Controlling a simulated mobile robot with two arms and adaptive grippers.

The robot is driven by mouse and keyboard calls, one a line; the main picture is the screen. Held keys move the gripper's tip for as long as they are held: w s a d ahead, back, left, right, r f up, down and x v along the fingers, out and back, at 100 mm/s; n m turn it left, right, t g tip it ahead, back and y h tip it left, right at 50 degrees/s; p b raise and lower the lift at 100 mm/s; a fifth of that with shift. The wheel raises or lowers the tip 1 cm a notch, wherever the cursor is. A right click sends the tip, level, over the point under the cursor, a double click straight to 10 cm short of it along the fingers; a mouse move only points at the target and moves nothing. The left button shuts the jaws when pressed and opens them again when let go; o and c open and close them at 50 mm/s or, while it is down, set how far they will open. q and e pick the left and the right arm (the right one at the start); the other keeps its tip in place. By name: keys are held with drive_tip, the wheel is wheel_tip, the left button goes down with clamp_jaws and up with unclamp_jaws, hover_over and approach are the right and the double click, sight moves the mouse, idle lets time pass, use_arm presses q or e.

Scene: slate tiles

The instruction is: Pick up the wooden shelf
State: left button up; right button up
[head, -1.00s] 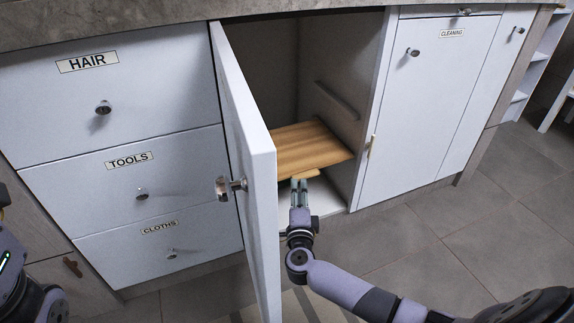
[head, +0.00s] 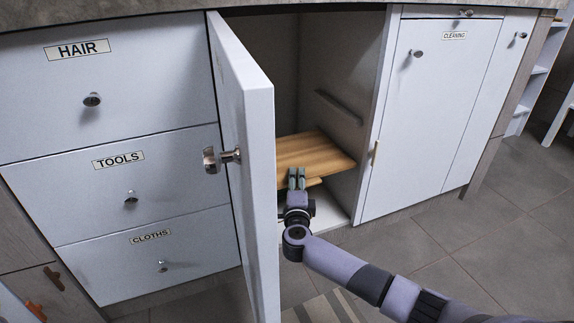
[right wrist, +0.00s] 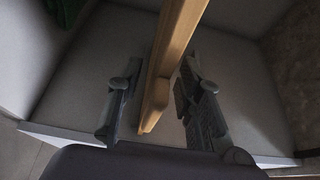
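The wooden shelf (head: 312,154) is a flat tan board inside the open cabinet, above its white floor. My right gripper (head: 297,176) is at the shelf's front edge in the head view. In the right wrist view the shelf (right wrist: 173,60) runs edge-on between the two fingers of the right gripper (right wrist: 160,75). The fingers are apart, with a clear gap on the left side and a smaller one on the right. My left gripper is out of view.
The open cabinet door (head: 252,170) stands just left of my right arm. A rail (head: 338,107) is on the cabinet's inner right wall. Drawers (head: 120,170) are at the left and a closed cleaning cabinet (head: 425,110) at the right. Tiled floor at the right is clear.

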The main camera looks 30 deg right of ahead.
sight(288, 161)
drive_tip(key=shift+a+b+x, duration=0.2)
drive_tip(key=shift+b+x, duration=0.9)
drive_tip(key=shift+x, duration=0.55)
drive_tip(key=shift+w, duration=0.15)
drive_tip(key=shift+c, duration=0.5)
drive_tip(key=shift+f, duration=0.1)
clamp_jaws()
